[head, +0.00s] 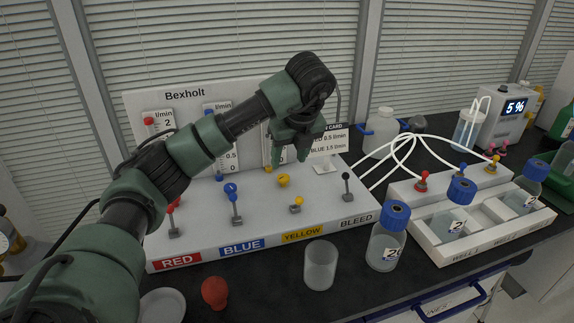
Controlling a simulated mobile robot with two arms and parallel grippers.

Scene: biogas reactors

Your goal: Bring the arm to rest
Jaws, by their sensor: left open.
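My left arm (190,150) is green and black and comes in from the left, reaching up across the Bexholt panel (185,97). My left gripper (291,153) points down in front of the panel, above its sloped front. It is open, and I see nothing between its fingers. It hides part of the panel's gauges and card. My right gripper is not in view.
Levers stand on the panel's front by the RED, BLUE (242,246), YELLOW and BLEED labels. Before it are a red bulb (214,292), a clear beaker (320,265) and a blue-capped bottle (386,245). A white rack (440,252) with bottles and tubes stands right.

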